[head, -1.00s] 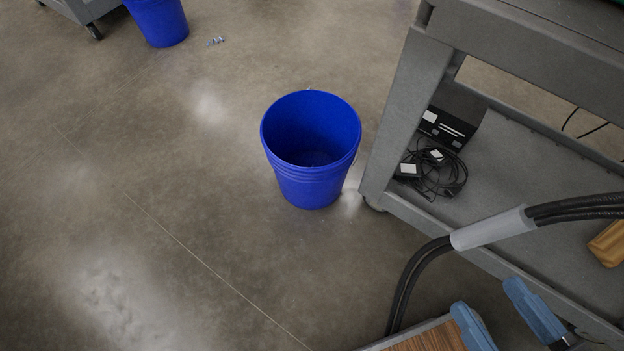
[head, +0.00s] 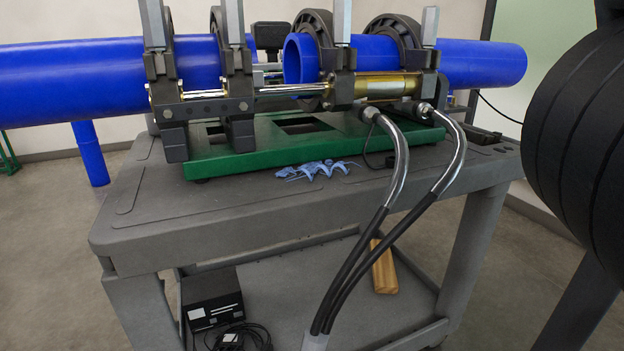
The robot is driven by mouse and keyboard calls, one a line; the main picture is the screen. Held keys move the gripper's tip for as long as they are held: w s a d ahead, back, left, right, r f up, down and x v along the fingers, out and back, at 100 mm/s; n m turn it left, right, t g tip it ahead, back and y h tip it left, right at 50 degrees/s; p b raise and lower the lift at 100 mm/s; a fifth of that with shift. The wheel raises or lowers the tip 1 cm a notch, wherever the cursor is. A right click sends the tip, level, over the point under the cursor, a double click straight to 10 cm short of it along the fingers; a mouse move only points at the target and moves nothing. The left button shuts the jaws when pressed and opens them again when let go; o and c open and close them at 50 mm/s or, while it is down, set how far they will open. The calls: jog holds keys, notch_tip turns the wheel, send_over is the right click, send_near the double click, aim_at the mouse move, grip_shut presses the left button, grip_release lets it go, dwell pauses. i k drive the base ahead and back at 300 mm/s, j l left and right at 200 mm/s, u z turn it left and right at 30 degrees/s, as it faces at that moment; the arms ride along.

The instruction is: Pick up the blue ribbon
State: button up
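The blue ribbon (head: 317,170) lies in a crumpled, curled strip on the grey cart top (head: 240,205). It rests just in front of the green base plate (head: 225,158) of the pipe fusion machine, left of the two hydraulic hoses. Its right end lies close to a thin dark cable loop. A large black ribbed part fills the right edge of the view; it may be part of my arm. My gripper's fingers are not in view.
Blue pipes (head: 70,75) sit in the machine's dark clamps and stick out past both cart ends. Black hoses (head: 365,250) hang over the cart's front edge. The lower shelf holds a wooden block (head: 384,268) and a black box (head: 212,298). The cart top's front left is clear.

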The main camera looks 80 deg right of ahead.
aim_at(329, 174)
jog(key=j+z, duration=0.1)
jog(key=z, duration=0.45)
jog(key=j+z, duration=0.35)
jog(key=j, duration=0.25)
jog(key=j+z, duration=0.35)
jog(key=j, duration=0.2)
